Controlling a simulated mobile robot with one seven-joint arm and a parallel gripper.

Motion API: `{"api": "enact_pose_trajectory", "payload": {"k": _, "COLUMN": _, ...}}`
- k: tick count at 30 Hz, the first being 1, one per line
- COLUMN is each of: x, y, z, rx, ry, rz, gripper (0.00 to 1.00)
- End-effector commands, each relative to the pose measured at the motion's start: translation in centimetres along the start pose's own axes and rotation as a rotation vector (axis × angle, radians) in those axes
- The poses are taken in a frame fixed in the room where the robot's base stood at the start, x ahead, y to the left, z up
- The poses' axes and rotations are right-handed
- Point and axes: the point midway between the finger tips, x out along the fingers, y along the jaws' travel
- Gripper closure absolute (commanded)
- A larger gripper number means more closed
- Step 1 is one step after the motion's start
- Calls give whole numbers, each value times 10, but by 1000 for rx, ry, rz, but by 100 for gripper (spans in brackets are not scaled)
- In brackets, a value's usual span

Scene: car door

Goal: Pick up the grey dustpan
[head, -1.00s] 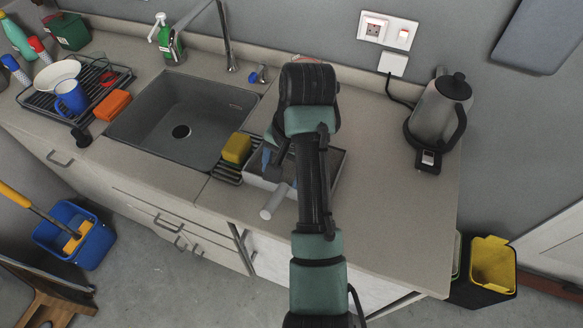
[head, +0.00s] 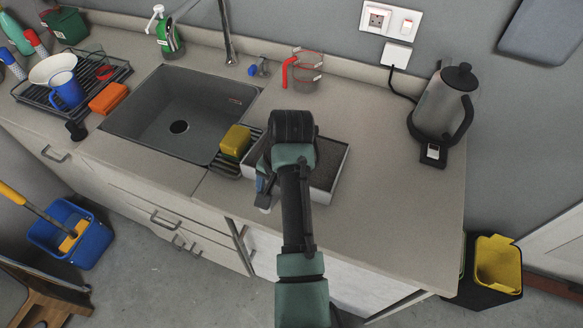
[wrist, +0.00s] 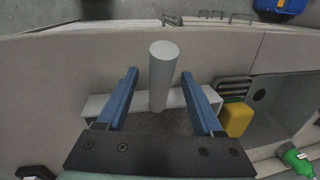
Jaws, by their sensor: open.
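The grey dustpan (head: 338,178) lies on the counter right of the sink, its tray partly hidden behind my arm in the head view. In the wrist view its pale round handle (wrist: 162,70) points up the picture from the tray (wrist: 95,106). My gripper (wrist: 160,76) is open, with one blue finger on each side of the handle and a gap on both sides. I cannot tell how far the fingers reach down around it. In the head view my gripper (head: 264,192) is mostly hidden by my wrist, over the dustpan's front left side.
A yellow sponge (head: 235,141) on a dark rack stands close to the dustpan's left side, by the sink (head: 160,125). A red-handled glass jug (head: 305,72) stands behind. A kettle (head: 441,105) is at the right. The counter between dustpan and kettle is clear.

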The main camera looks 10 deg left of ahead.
Motion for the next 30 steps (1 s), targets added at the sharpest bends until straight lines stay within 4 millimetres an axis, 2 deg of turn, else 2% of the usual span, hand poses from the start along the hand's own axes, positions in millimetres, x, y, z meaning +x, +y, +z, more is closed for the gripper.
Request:
{"api": "enact_pose_trajectory", "payload": {"k": 4, "x": 12, "y": 0, "z": 0, "rx": 0, "ry": 1, "rz": 0, "gripper": 32}}
{"api": "enact_pose_trajectory", "payload": {"k": 11, "x": 13, "y": 0, "z": 0, "rx": 0, "ry": 2, "rz": -1, "gripper": 32}}
{"api": "enact_pose_trajectory", "payload": {"k": 22, "x": 13, "y": 0, "z": 0, "rx": 0, "ry": 2, "rz": -1, "gripper": 98}}
{"api": "enact_pose_trajectory", "payload": {"k": 30, "x": 12, "y": 0, "z": -1, "rx": -1, "ry": 4, "rz": -2, "gripper": 100}}
